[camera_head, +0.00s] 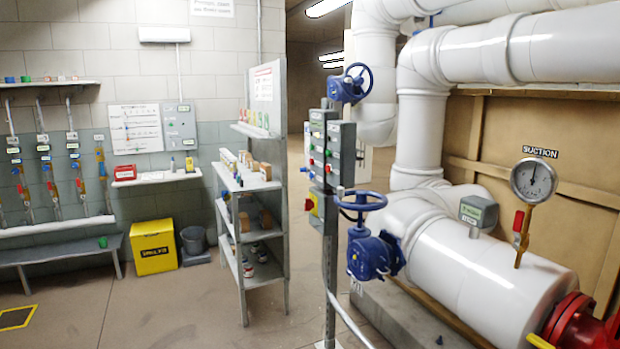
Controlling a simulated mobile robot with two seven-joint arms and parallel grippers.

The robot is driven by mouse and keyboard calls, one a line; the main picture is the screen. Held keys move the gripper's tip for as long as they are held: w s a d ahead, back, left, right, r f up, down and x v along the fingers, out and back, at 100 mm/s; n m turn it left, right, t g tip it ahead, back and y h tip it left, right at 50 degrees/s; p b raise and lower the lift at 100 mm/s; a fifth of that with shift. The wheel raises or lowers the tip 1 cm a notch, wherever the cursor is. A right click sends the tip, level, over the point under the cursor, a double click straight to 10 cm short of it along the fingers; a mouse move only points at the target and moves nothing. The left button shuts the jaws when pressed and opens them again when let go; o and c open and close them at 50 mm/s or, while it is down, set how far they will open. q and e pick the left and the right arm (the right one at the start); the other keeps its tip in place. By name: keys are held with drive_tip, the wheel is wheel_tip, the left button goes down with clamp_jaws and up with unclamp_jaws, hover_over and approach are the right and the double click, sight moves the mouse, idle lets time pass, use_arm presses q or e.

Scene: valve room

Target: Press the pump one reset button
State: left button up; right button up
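A grey control box (341,141) with coloured buttons stands on a post in the middle of the view. A second grey control box (318,117) sits beside it on the left, also with small buttons. A lower box (322,211) carries a red and yellow switch (311,204). The labels are too small to read, so I cannot tell which button is the pump one reset button. Neither of my grippers shows in this view.
Blue handwheel valves (373,254) and white pipes (488,268) with a suction gauge (534,180) crowd the right. A grey shelf (247,241) stands left of the post. A yellow bin (153,247) is by the wall. Floor (165,310) at front left is mostly clear.

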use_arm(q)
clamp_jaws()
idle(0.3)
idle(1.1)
